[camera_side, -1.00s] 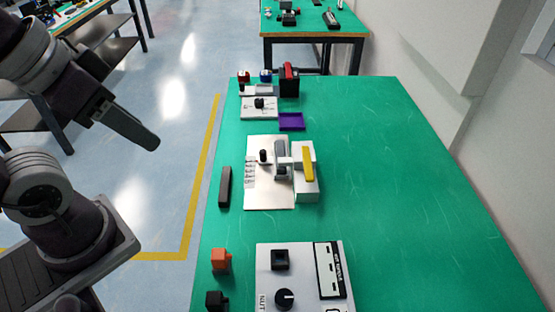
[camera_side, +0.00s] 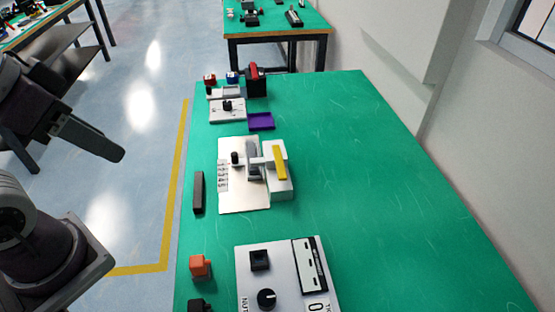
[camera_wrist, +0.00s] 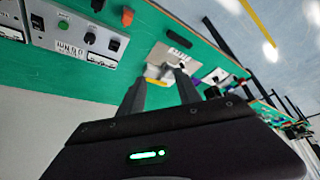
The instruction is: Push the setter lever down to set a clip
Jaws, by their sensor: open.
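The setter is a pale plate (camera_side: 233,197) with a white block and grey parts at its right side. A yellow lever (camera_side: 281,163) lies on top of the block; whether it is raised or pressed is hard to tell. A small black knob (camera_side: 235,158) stands on the plate. My gripper (camera_side: 118,154) is above and left of the table, well apart from the setter. In the wrist view my gripper (camera_wrist: 161,88) has its two fingers apart with nothing between them. The setter plate (camera_wrist: 172,53) shows beyond the fingertips, with the yellow lever partly hidden. No separate clip can be made out.
A dark bar (camera_side: 198,192) lies left of the setter. A purple tray (camera_side: 261,121) and a white-plated device (camera_side: 226,111) are behind it. A grey control box (camera_side: 283,267) and an orange block (camera_side: 200,265) are in front. The green table (camera_side: 380,200) is clear to the right.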

